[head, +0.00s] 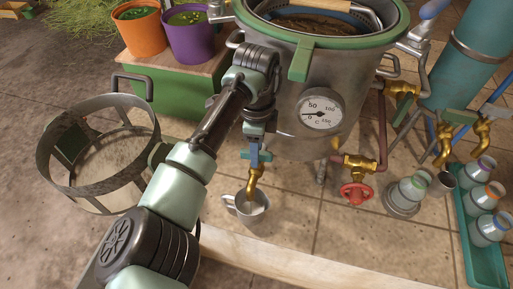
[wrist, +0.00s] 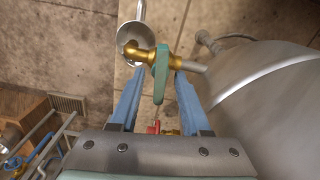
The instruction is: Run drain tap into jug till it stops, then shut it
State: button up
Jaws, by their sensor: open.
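The drain tap (head: 254,186) is brass and sticks out low from the front of the steel still (head: 325,140). The tap also shows in the wrist view (wrist: 135,53). Its teal lever (wrist: 161,75) lies crosswise to the pipe. My gripper (head: 260,155) is above the tap. In the wrist view its blue fingers (wrist: 157,82) are open, one on each side of the lever; contact cannot be told. The metal jug (head: 240,211) stands upright under the spout, partly hidden by the tap in the wrist view (wrist: 124,37). I cannot make out a stream or the jug's level.
A red-wheeled valve (head: 356,193) and a dial (head: 320,112) are right of the tap. A round metal basket (head: 100,160) lies left. Orange (head: 142,35) and purple (head: 191,40) pots stand behind.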

grip_shut()
jog(key=shift+r+p, duration=0.1)
jog(key=shift+p, duration=0.35)
jog(key=n+p, duration=0.3)
jog(key=shift+r+p, duration=0.15)
jog(key=shift+p, duration=0.2)
jog(key=n+p, duration=0.4)
jog(key=shift+n, duration=0.3)
jog(key=n+p, duration=0.3)
jog(key=n, duration=0.1)
jog(key=shift+f+n+p, duration=0.2)
jog(key=shift+n+p, duration=0.6)
jog(key=shift+n, duration=1.7)
